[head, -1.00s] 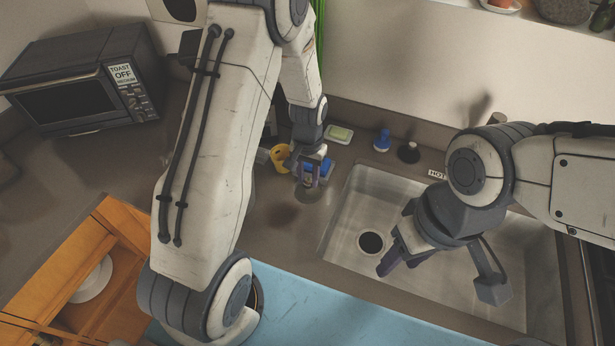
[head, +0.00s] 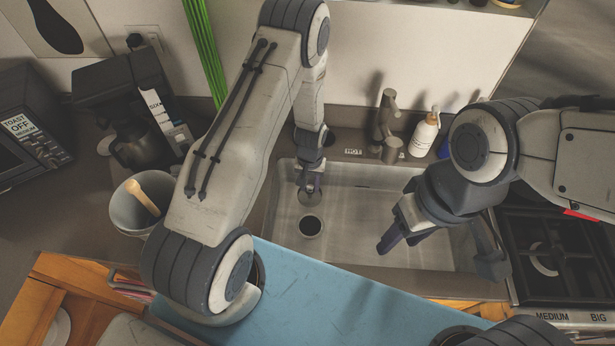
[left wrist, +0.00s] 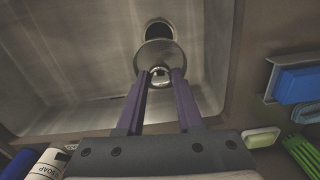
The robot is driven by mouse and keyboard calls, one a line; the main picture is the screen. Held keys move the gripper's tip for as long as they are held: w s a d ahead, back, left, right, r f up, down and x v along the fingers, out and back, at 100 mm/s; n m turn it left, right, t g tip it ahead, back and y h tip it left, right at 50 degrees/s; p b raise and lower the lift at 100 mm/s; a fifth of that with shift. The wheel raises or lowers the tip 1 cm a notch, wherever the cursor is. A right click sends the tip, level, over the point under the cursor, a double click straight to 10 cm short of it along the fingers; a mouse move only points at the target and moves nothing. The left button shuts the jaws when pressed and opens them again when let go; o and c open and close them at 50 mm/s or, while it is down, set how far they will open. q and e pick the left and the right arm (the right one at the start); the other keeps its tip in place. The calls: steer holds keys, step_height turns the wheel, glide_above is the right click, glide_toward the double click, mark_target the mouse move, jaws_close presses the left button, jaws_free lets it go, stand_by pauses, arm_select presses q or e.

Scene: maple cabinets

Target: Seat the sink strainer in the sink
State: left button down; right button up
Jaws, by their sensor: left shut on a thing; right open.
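The sink (head: 352,238) is a steel basin in the middle of the head view, with a dark round drain (head: 310,226) in its floor. My left gripper (head: 310,186) is over the left part of the basin. It is shut on the sink strainer (head: 309,198), a round metal disc with a small knob, which shows just behind the drain in the picture. In the left wrist view the strainer (left wrist: 158,56) hangs between the purple fingertips, and its disc partly overlaps the drain (left wrist: 158,31). Its height above the drain is hard to tell. My right gripper (head: 392,236) is open and empty above the basin's right part.
A faucet (head: 384,120) and a soap bottle (head: 424,134) stand behind the sink. A stove (head: 560,255) is at the right. A pot with a wooden spoon (head: 133,208) and a coffee maker (head: 137,140) are at the left. A blue sponge holder (left wrist: 295,82) shows in the left wrist view.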

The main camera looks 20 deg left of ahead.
mark_target(311, 188)
arm_select(q)
steer(key=shift+d, duration=0.2)
steer(key=shift+f+b, duration=0.2)
steer(key=shift+b, duration=0.1)
step_height(311, 188, down, 4)
steer(key=b, duration=0.3)
steer(key=shift+r, duration=0.15)
step_height(311, 188, down, 18)
steer(key=b, duration=1.5)
steer(key=shift+r, duration=0.25)
steer(key=shift+c, duration=2.4)
jaws_free()
